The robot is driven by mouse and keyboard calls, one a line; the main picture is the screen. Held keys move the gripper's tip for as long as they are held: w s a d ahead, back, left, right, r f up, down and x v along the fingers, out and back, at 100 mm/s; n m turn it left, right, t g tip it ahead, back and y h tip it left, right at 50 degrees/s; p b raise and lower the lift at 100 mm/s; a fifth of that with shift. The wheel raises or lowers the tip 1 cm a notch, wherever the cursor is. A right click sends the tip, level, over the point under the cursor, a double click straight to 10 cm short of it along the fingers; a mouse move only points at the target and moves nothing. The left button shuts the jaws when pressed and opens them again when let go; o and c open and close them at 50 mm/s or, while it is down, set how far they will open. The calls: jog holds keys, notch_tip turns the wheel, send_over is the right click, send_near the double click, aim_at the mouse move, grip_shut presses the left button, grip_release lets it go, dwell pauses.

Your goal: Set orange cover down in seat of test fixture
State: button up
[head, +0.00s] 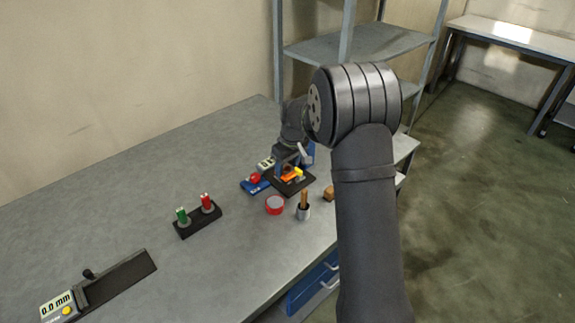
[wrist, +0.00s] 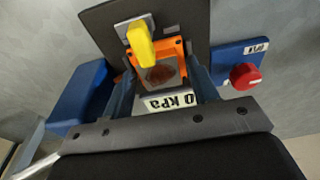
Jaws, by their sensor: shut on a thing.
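The orange cover (wrist: 172,47) is a squarish frame with a brown round area in its middle. My gripper (wrist: 158,70) is shut on it, one finger on each side. The cover is at the black plate of the test fixture (wrist: 185,18); whether it rests in the seat or hovers just above cannot be told. A yellow lever or clamp (wrist: 139,45) reaches over the cover's far edge. In the head view the orange cover (head: 289,174) shows under my gripper (head: 288,166), over the black plate (head: 303,185). The fingers partly hide it.
A red knob (wrist: 244,76) on a blue box stands right of the fixture in the wrist view. A white kPa readout (wrist: 168,101) sits close below the cover.

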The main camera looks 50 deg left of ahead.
jog(key=shift+f, duration=0.2)
jog(key=o, duration=1.2)
jog(key=shift+o, duration=0.5)
jog(key=o, duration=0.4)
jog(key=shift+w+r, duration=0.1)
jog(key=shift+r, duration=3.4)
